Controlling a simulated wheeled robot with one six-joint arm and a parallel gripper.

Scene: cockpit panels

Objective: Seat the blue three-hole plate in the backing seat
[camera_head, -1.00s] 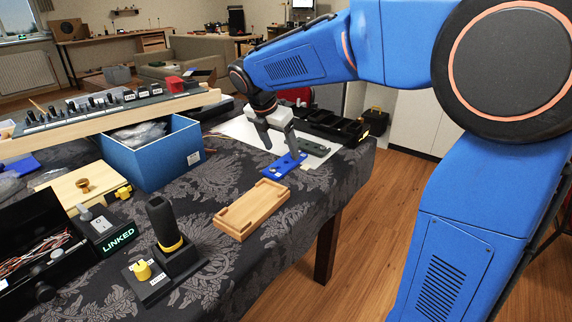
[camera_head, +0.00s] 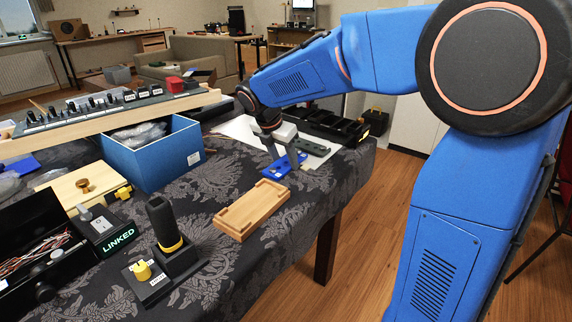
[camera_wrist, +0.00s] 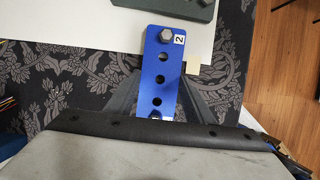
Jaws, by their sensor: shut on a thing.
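The blue three-hole plate (camera_wrist: 163,68) lies lengthwise between the two fingers of my gripper (camera_wrist: 160,98) in the wrist view. It has a bolt head and a "2" label at its far end; its near end is partly hidden by the gripper body. In the head view my gripper (camera_head: 284,156) is shut on the blue plate (camera_head: 272,170), low at the table's right part. I cannot tell whether the plate touches the table. A wooden block with a shallow recess and raised corners (camera_head: 250,210), perhaps the backing seat, lies nearer the camera.
A dark green plate (camera_head: 313,147) lies on a white sheet (camera_head: 238,127) behind my gripper. A black tray (camera_head: 335,125) stands at the back right. A blue box (camera_head: 150,160) and a black stand with an upright handle (camera_head: 163,225) are left. The table edge is close on the right.

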